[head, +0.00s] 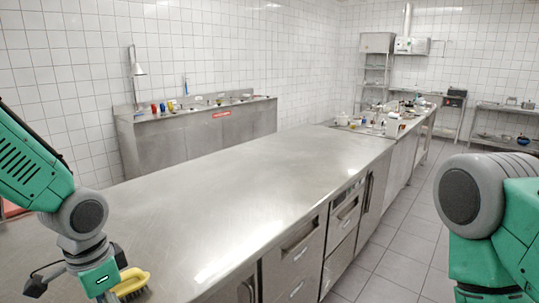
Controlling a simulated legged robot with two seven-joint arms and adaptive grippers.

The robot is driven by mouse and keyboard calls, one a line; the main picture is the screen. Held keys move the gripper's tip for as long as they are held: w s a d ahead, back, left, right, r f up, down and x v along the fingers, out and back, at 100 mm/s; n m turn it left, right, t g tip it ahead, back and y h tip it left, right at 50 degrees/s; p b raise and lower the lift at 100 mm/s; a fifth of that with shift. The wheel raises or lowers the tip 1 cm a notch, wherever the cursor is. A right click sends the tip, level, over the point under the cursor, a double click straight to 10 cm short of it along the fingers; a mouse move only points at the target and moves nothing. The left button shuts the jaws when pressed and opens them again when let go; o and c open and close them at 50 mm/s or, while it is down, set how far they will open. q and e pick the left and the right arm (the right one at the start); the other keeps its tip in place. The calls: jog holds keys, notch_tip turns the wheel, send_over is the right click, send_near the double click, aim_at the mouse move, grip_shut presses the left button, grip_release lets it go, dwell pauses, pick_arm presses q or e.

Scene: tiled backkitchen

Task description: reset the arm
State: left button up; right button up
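My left arm comes in from the left, and my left gripper (98,279) is low at the left, over the near end of the steel counter. Its fingertips are cut off or hidden at the bottom edge, so I cannot see whether it is open. A yellow brush (132,281) with dark bristles is on the counter right beside it. I cannot tell whether the gripper touches the brush. My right arm shows at the right edge as a grey joint and green links. The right gripper is out of view.
The long steel counter (230,200) is bare across its middle. Clutter with bottles (392,125) stands at its far end. A steel sink unit (200,135) with small colored items stands along the left wall. Tiled floor (400,245) is free right of the counter.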

pick_arm(q)
jog(key=s+d+f+n+h+b, duration=0.15)
jog(key=s+f, duration=0.25)
jog(key=f, duration=0.5)
jog(key=s+d+f+n+b, duration=0.2)
jog(key=s+f+b, duration=0.1)
jog(key=f, duration=0.6)
jog(key=s+a+f+n+b, duration=0.1)
jog(key=s+f, duration=0.3)
jog(key=f, duration=0.1)
jog(key=s+a+f+n+y+b, duration=0.1)
jog(key=s+f, duration=0.3)
jog(key=s+a+f+n+b, duration=0.1)
jog(key=s+f+b, duration=0.1)
jog(key=s+f, duration=0.3)
jog(key=shift+a+f+n+y, duration=0.25)
jog(key=shift+a+f+y, duration=0.05)
jog(key=shift+y, duration=0.05)
jog(key=shift+s+t, duration=0.25)
jog(key=shift+t, duration=0.05)
jog(key=shift+d, duration=0.1)
